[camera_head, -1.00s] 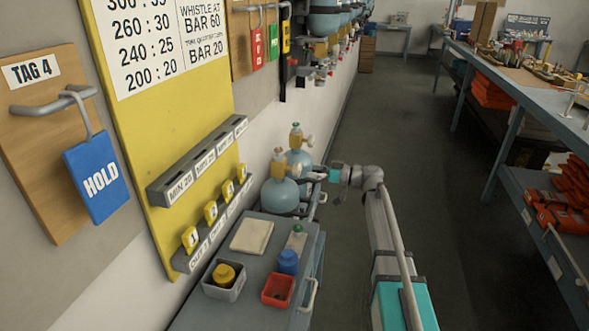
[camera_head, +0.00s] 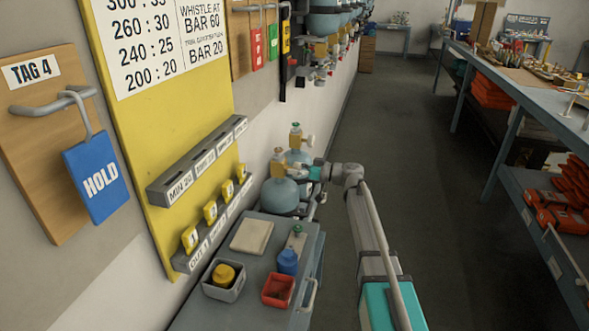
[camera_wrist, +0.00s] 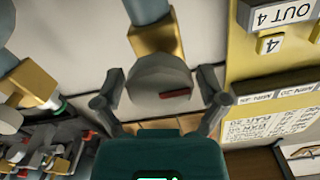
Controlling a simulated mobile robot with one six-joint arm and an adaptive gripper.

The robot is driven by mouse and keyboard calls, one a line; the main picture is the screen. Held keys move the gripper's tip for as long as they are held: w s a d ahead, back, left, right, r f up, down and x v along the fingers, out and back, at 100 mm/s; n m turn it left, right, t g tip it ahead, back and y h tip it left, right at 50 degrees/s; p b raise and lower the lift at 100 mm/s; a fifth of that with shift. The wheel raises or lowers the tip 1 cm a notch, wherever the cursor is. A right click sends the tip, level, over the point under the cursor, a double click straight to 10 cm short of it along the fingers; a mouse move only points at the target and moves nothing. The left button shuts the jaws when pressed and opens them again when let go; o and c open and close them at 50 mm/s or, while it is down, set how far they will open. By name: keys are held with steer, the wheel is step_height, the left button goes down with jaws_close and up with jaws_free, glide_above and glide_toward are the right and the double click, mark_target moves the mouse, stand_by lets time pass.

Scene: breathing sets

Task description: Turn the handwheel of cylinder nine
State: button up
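Two pale blue-green cylinders with brass valves stand by the wall in the head view, a nearer one (camera_head: 280,196) and a farther one (camera_head: 296,157) partly behind it. I see no number on either. My gripper (camera_head: 304,174) is level with the nearer cylinder's valve (camera_head: 279,166), on its right side. In the wrist view a grey handwheel (camera_wrist: 158,72) with a red mark sits on a brass valve (camera_wrist: 155,40). My gripper (camera_wrist: 162,84) is open, one finger on each side of the handwheel. Whether the fingers touch it, I cannot tell.
A grey cart (camera_head: 240,303) holds a beige pad (camera_head: 251,236), a blue bottle (camera_head: 288,262), a red bin (camera_head: 278,290) and a grey bin (camera_head: 223,283). A yellow board (camera_head: 160,120) with tag slots is on the wall. The aisle floor (camera_head: 430,220) is clear.

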steer(key=c, duration=0.8)
steer(key=shift+m, duration=0.4)
steer(key=m, duration=0.8)
steer(key=shift+w+f+m, duration=0.1)
steer(key=shift+m, duration=0.3)
steer(key=m, duration=0.4)
steer(key=shift+f+m, duration=0.1)
steer(key=shift+m, duration=0.2)
steer(key=m, duration=0.4)
